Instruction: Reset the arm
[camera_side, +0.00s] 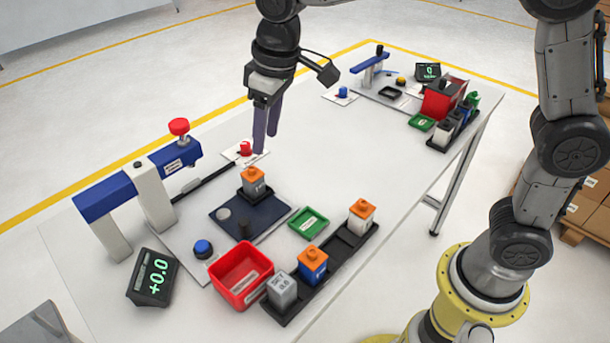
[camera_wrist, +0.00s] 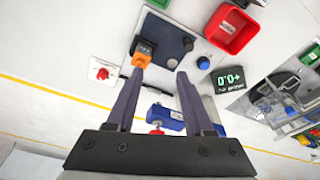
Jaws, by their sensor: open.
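My gripper (camera_side: 264,128) is open and empty, fingers pointing down above the white table (camera_side: 310,125). It hangs near the red button (camera_side: 245,149) on its white plate. In the wrist view my gripper (camera_wrist: 160,80) shows two spread fingers with nothing between them. A grey block with an orange top (camera_side: 253,182) stands on the dark pad (camera_side: 228,222), just below and right of the fingers in the side view. The same block (camera_wrist: 142,54) shows beside the left fingertip in the wrist view; I cannot tell whether they touch.
A blue gauge arm (camera_side: 105,196) with a red knob (camera_side: 179,127) stands at left, a display (camera_side: 153,277) near it. A red bin (camera_side: 240,274), green tray (camera_side: 308,222) and black rack (camera_side: 345,243) of blocks lie in front. The table's middle is clear.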

